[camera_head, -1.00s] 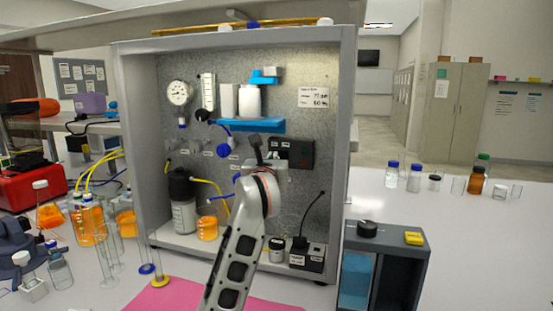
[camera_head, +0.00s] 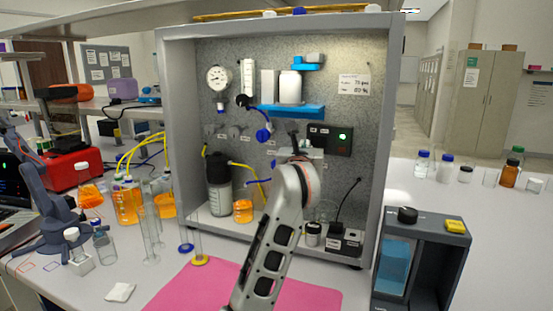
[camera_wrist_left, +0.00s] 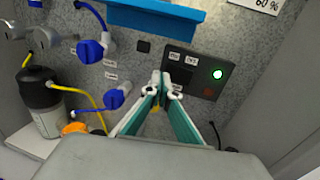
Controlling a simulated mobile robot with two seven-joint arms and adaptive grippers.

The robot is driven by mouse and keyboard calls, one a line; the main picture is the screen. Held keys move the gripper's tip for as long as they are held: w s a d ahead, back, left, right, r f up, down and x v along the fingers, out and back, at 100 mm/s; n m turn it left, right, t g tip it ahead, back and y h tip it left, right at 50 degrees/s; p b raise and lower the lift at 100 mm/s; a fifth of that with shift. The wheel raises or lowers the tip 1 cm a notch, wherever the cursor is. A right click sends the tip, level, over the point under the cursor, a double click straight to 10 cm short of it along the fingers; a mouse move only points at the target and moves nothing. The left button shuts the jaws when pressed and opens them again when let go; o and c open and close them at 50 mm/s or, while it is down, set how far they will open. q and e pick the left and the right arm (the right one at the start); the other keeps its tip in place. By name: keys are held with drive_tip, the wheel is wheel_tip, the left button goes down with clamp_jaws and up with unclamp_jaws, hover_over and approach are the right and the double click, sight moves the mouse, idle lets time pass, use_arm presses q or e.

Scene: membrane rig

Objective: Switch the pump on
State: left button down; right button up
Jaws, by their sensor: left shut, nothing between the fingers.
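The black pump switch panel (camera_head: 330,138) is on the back wall of the grey rig cabinet. A green light (camera_head: 342,136) glows on its right side. In the left wrist view the panel (camera_wrist_left: 193,72) shows two small labels, a dark switch area on its left and the green light (camera_wrist_left: 217,74). My left gripper (camera_head: 293,138) is shut and empty, close to the panel's left edge. In the left wrist view its fingertips (camera_wrist_left: 166,84) meet just left of and below the switch; I cannot tell whether they touch it. My right gripper is not in view.
A blue shelf (camera_head: 290,110) with a white bottle is above the panel. Blue valves (camera_head: 263,135) and yellow tubing are to the left. A black bottle (camera_head: 218,183) and a black socket box (camera_head: 345,242) stand on the cabinet floor. A pink mat (camera_head: 190,288) lies in front.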

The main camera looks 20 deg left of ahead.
use_arm(q)
drive_tip(key=s+a, duration=0.1)
drive_tip(key=s, duration=0.9)
drive_tip(key=shift+s+a, duration=0.25)
drive_tip(key=shift+a, duration=0.05)
